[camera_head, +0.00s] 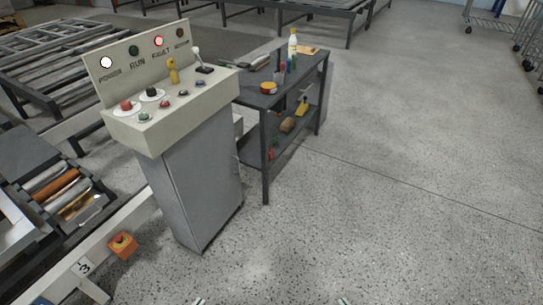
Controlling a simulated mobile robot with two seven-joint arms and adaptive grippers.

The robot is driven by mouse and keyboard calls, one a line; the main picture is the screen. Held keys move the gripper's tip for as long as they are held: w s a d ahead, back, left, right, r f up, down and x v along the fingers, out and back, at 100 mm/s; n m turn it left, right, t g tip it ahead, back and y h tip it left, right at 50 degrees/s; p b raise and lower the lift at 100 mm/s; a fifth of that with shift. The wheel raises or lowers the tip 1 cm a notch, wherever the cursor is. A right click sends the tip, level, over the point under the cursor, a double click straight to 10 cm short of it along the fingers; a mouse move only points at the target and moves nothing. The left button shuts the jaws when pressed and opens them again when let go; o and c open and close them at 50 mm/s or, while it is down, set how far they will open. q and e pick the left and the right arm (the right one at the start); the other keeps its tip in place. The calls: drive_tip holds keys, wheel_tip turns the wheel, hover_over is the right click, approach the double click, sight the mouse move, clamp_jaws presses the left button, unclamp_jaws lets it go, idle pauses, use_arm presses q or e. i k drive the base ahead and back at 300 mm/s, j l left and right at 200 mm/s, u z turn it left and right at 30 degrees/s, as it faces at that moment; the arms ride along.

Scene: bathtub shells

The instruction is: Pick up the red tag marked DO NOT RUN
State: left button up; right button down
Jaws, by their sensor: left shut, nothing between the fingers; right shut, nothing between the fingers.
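I cannot make out a red tag marked DO NOT RUN anywhere in view. A control console (190,195) stands left of centre, with lit white and red lamps, the labels POWER, RUN and FAULT, several buttons, a yellow knob (173,72) and a lever (199,58). Only the tip of my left gripper (200,301) shows at the bottom edge, shut and empty, on the floor side in front of the console. Only the tip of my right gripper (345,301) shows further right at the bottom edge, also shut and empty. Both are well apart from the console.
A dark workbench (264,130) behind the console holds a red-and-yellow roll (269,88), a bottle (292,42) and small tools. The floor (420,190) to the right is clear.

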sight(270, 155)
drive_tip(key=i+l+u, duration=0.1)
drive_tip(key=i+l, duration=0.3)
drive_tip(key=i+l+u, duration=0.15)
drive_tip(key=i+l, duration=0.2)
drive_tip(key=i+l+u, duration=0.1)
drive_tip(key=i+l, duration=0.25)
drive_tip(key=l, duration=0.25)
drive_tip(key=i+l+u, duration=0.1)
drive_tip(key=i+l, duration=0.2)
drive_tip(key=l, duration=0.2)
drive_tip(key=i+l+u, duration=0.15)
drive_tip(key=i+l, duration=0.15)
drive_tip(key=l, duration=0.25)
drive_tip(key=i+l+u, duration=0.1)
drive_tip(key=i+l, duration=0.2)
drive_tip(key=l, duration=0.25)
drive_tip(key=i+l+u, duration=0.15)
drive_tip(key=l, duration=0.45)
drive_tip(key=i+l+u, duration=0.1)
drive_tip(key=i+l, duration=0.25)
drive_tip(key=l, duration=0.25)
